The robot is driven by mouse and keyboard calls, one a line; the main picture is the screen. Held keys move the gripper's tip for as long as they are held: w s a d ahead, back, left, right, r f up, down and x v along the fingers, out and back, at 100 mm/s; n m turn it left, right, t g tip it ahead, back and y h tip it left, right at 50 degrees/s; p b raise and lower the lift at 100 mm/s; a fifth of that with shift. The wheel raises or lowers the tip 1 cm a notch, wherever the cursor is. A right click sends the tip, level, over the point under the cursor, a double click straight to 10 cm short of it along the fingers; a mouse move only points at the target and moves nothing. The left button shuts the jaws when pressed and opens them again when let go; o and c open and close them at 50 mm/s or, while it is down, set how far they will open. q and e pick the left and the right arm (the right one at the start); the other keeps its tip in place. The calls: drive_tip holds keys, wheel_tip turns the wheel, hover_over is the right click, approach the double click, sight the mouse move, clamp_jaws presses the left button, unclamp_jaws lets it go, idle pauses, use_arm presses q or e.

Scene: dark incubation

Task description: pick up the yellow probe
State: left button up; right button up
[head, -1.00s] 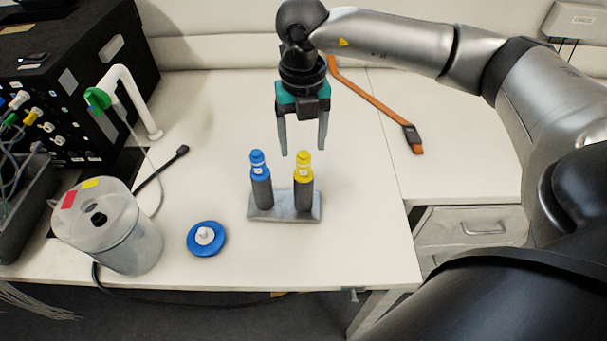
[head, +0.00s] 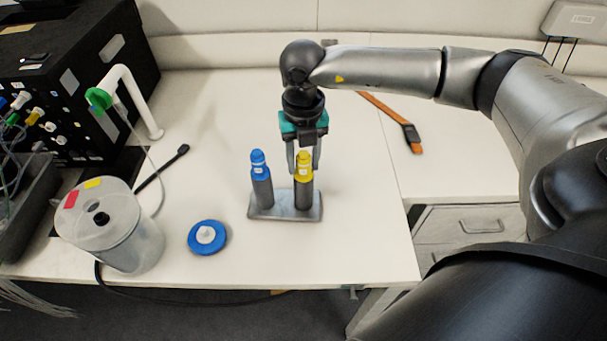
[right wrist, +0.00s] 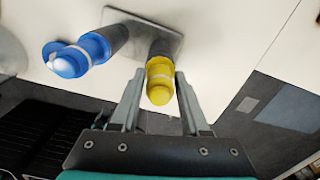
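The yellow probe (head: 304,168) has a yellow top and a dark lower body. It stands upright in the right side of a grey metal holder (head: 285,214). My right gripper (head: 304,170) is above it, with its fingers on either side of the yellow top. In the right wrist view the yellow probe (right wrist: 159,82) lies between the two fingertips of the open gripper (right wrist: 156,90), with a narrow gap visible at least on the left. A blue probe (head: 259,170) stands in the left side of the holder, and it also shows in the right wrist view (right wrist: 88,50). My left gripper is out of view.
A blue disc with a white knob (head: 207,238) lies left of the holder. A clear canister (head: 135,246) stands farther left, near a black box (head: 90,75). An orange strap (head: 390,112) lies at the back right. The table right of the holder is clear.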

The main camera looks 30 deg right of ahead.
clamp_jaws()
drive_tip(key=shift+r, duration=0.1)
idle(0.3)
